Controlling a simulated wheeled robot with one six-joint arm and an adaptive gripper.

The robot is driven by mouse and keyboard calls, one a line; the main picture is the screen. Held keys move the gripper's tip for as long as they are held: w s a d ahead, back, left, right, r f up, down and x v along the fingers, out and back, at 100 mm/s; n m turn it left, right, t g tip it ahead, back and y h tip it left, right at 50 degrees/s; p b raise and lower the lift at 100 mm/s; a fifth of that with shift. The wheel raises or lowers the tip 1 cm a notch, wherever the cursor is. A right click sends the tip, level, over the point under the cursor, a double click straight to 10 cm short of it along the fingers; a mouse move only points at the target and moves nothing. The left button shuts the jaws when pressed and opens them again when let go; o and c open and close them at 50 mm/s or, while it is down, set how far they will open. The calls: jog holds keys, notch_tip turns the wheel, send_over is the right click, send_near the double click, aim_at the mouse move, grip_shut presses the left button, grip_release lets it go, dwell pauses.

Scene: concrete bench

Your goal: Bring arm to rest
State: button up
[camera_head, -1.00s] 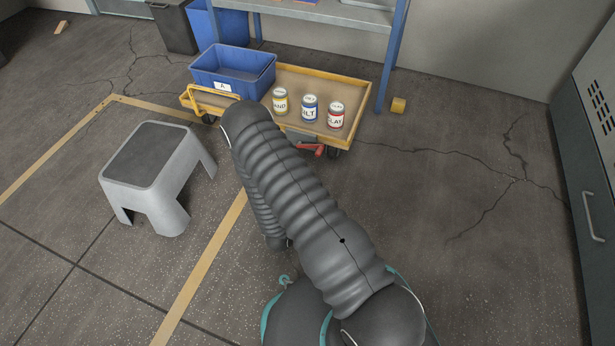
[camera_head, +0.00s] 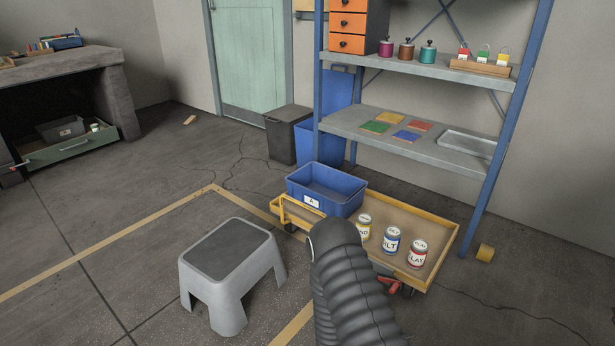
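My arm, in a dark ribbed sleeve, rises from the bottom of the head view, right of centre. Its upper end is in front of the yellow cart (camera_head: 447,240) and hides part of the cart's near side. My gripper is not in view, so I cannot see whether it holds anything.
On the cart are a blue bin (camera_head: 345,207) marked A and three labelled cans, the middle one blue (camera_head: 391,241). A grey step stool (camera_head: 262,285) stands left of my arm. Behind is a blue-framed shelf (camera_head: 352,127). A concrete bench (camera_head: 115,88) is far left. Open floor lies between.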

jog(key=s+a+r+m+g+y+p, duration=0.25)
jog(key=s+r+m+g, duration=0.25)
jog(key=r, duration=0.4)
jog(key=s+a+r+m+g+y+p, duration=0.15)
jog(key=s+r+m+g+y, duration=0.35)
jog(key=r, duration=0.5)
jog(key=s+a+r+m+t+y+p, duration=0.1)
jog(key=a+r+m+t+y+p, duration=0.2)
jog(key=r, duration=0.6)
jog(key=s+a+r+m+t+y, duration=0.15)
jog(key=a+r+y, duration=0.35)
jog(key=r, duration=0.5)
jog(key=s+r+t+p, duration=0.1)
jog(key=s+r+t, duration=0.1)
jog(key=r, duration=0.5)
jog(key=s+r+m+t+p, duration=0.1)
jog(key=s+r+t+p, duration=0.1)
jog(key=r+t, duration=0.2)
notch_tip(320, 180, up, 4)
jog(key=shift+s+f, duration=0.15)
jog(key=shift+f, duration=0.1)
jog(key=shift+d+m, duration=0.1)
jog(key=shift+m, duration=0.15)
